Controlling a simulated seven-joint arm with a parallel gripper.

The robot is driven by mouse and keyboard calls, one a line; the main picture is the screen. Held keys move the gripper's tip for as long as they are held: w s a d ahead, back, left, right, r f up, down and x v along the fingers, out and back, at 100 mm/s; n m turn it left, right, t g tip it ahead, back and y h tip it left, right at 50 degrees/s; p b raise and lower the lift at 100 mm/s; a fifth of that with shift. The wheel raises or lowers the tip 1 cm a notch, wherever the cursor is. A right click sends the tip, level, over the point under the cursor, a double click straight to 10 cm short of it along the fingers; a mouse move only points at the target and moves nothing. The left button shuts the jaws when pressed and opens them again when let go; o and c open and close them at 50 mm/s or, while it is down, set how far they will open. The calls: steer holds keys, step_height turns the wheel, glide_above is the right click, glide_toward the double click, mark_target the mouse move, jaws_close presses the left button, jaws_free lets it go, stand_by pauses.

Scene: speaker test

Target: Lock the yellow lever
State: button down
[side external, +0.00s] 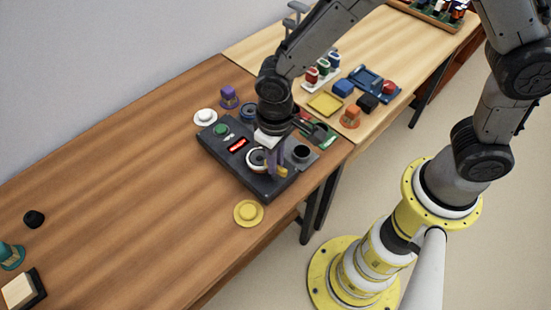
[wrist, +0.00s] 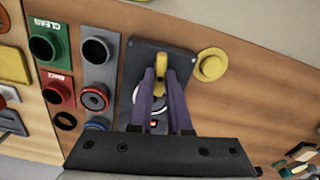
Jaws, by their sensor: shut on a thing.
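The yellow lever (side external: 283,171) is at the near right part of a dark test box (side external: 222,153) on the wooden table. In the wrist view the lever (wrist: 159,62) stands out between two purple fingers, beside a round white-rimmed dial. My gripper (side external: 275,167) points down over the box. Its fingers, also in the wrist view (wrist: 161,88), are shut on the lever. Part of the lever and dial is hidden by the fingers. The box also has a green button (side external: 221,130) and a small red display (side external: 237,145).
A yellow round piece (side external: 248,213) lies just in front of the box. A white round piece (side external: 206,117) and a purple piece (side external: 229,97) stand behind it. Holders and coloured parts, including a blue tray (side external: 375,83), crowd the right. The table's left middle is mostly clear.

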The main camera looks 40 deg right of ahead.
steer(key=shift+r+m, duration=0.1)
steer(key=shift+m, duration=0.8)
steer(key=c, duration=0.9)
jaws_free()
steer(key=shift+o, duration=0.2)
step_height(320, 180, up, 14)
